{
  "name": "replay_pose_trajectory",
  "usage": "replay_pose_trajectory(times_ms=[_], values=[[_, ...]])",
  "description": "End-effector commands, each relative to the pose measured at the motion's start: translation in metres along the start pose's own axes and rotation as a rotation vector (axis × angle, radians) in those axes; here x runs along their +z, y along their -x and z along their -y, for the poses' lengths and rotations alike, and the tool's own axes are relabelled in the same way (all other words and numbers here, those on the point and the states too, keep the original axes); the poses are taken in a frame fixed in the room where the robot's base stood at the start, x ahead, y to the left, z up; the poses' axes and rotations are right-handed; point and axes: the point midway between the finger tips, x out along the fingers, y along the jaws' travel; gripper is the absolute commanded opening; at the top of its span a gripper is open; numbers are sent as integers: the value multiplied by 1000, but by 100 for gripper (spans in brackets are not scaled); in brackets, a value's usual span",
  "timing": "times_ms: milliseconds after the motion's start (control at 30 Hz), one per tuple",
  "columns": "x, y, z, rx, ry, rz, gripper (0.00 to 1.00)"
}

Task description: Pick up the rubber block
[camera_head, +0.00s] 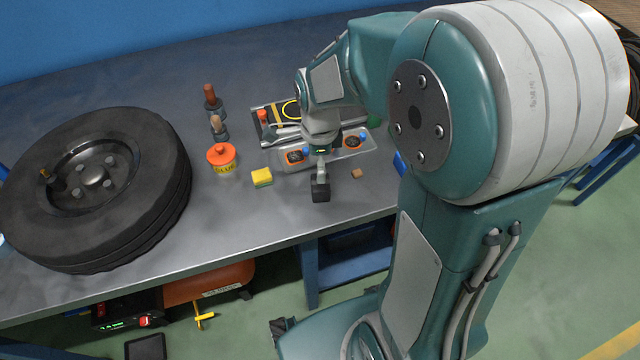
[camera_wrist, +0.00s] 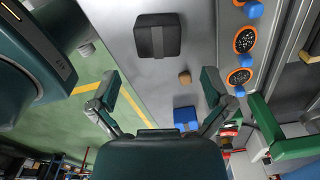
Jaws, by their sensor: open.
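The rubber block looks to be the dark grey block (camera_wrist: 158,40) in the upper middle of the wrist view, lying on the metal bench top. It has a lighter band across it. In the head view the dark block (camera_head: 320,191) is near the bench's front edge. My gripper (camera_wrist: 160,75) is open and empty in the wrist view. Its two fingers are wide apart, one over the green floor and one over the bench. The block is ahead of the fingertips, apart from them. In the head view my gripper's fingers cannot be made out.
A small brown cube (camera_wrist: 184,77) and a blue object (camera_wrist: 186,117) lie near the block. A yellow-green sponge (camera_head: 262,177) is left of it, with an orange-lidded pot (camera_head: 221,158) and a large tyre (camera_head: 92,185) beyond. A metal tray (camera_head: 285,161) stands behind.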

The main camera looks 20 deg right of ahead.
Motion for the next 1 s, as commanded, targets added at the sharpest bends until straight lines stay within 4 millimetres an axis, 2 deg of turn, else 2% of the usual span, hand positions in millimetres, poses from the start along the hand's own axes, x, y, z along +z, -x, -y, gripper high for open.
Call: replay_pose_trajectory(times_ms=[100, 367, 600, 900, 933, 967, 1000], values=[[3, -21, -2, 4, 3, -5, 100], [2, -44, -2, 2, 3, -6, 100], [-4, -80, -2, 3, 3, -4, 100], [-3, -87, -2, -1, 4, -4, 100], [-3, -87, -2, -1, 4, -4, 96], [-3, -87, -2, -1, 4, -4, 82], [-3, -87, -2, -1, 4, -4, 64]])
